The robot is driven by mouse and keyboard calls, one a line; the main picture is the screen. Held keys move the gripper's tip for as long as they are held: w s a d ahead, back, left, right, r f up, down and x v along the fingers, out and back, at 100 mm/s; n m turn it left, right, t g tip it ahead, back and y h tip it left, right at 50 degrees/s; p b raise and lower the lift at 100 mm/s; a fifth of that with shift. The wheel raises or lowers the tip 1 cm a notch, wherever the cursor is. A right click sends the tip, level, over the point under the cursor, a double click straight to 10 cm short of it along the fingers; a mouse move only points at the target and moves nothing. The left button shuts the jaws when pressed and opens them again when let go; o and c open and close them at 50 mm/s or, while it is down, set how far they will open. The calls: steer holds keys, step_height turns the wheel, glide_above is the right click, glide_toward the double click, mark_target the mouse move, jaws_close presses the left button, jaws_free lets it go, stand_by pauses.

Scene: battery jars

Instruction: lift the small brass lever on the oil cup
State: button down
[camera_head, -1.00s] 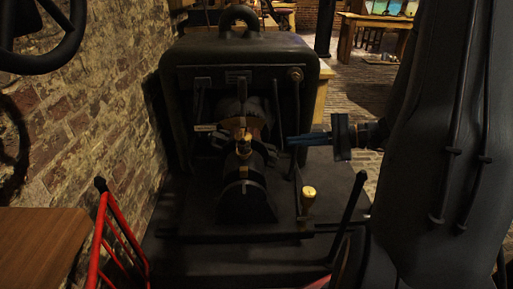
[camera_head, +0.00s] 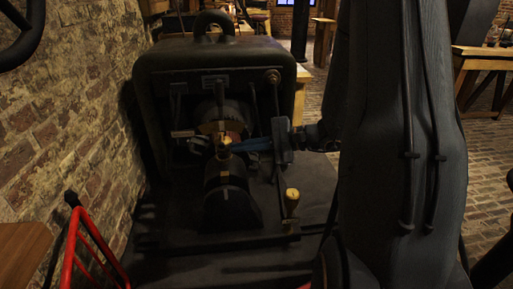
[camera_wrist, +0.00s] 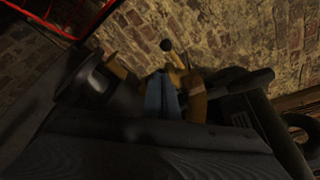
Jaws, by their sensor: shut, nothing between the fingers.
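The brass oil cup (camera_head: 224,148) stands on top of a black rounded bearing housing (camera_head: 226,195) in front of the machine. My gripper (camera_head: 240,146) reaches in from the right. Its blue fingers are shut and empty, with the tips right beside the cup; I cannot tell whether they touch it. In the wrist view the shut fingers (camera_wrist: 163,80) point at brass parts. A thin brass stem with a dark ball end (camera_wrist: 167,45) rises just beyond the tips; I cannot tell for sure that it is the lever. The cup's details are small and dark.
A large black machine frame (camera_head: 145,85) stands behind the cup. A small brass-topped post (camera_head: 292,194) stands below my gripper on the right. A red railing (camera_head: 90,245) and a brick wall (camera_head: 70,110) are on the left.

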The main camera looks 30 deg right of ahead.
steer(key=shift+s+a+r, duration=0.3)
steer(key=shift+a+r, duration=0.15)
steer(key=shift+a, duration=0.05)
steer(key=shift+s+a+r, duration=0.3)
steer(key=shift+a+r, duration=0.15)
steer(key=shift+a, duration=0.05)
